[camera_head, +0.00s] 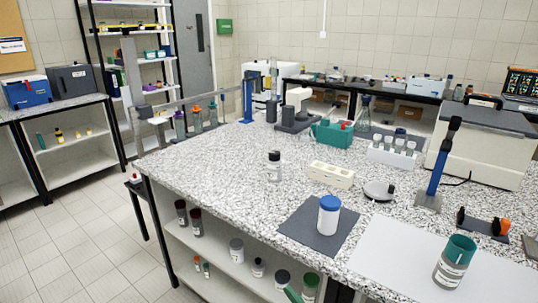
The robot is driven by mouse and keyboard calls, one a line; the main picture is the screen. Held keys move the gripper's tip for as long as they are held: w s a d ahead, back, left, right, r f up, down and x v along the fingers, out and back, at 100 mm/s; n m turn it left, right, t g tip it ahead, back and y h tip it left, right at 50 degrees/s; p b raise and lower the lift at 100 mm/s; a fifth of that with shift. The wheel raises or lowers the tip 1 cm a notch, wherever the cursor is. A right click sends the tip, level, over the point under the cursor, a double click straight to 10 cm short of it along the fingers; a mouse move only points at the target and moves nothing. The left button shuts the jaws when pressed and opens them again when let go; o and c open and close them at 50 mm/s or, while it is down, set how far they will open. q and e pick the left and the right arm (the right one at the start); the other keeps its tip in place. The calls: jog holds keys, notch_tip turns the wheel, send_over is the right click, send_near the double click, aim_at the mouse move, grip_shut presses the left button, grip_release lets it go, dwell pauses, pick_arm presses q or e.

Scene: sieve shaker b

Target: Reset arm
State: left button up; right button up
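Neither of my grippers shows in the head view, and no part of my arms can be made out. The speckled bench (215,185) fills the middle of the view. On it, a white jar with a blue lid (328,217) stands upright on a dark grey mat (300,228). A jar with a green top and white label (454,262) stands on a pale sheet (385,255) at the front right. A small clear bottle with a black cap (274,166) stands farther back.
A white block with holes (331,175), a round silver dish (378,190), a blue stand (438,170), a tube rack (392,152) and a teal box (332,134) crowd the right. A large grey-lidded machine (485,140) stands behind. The bench's left part is clear.

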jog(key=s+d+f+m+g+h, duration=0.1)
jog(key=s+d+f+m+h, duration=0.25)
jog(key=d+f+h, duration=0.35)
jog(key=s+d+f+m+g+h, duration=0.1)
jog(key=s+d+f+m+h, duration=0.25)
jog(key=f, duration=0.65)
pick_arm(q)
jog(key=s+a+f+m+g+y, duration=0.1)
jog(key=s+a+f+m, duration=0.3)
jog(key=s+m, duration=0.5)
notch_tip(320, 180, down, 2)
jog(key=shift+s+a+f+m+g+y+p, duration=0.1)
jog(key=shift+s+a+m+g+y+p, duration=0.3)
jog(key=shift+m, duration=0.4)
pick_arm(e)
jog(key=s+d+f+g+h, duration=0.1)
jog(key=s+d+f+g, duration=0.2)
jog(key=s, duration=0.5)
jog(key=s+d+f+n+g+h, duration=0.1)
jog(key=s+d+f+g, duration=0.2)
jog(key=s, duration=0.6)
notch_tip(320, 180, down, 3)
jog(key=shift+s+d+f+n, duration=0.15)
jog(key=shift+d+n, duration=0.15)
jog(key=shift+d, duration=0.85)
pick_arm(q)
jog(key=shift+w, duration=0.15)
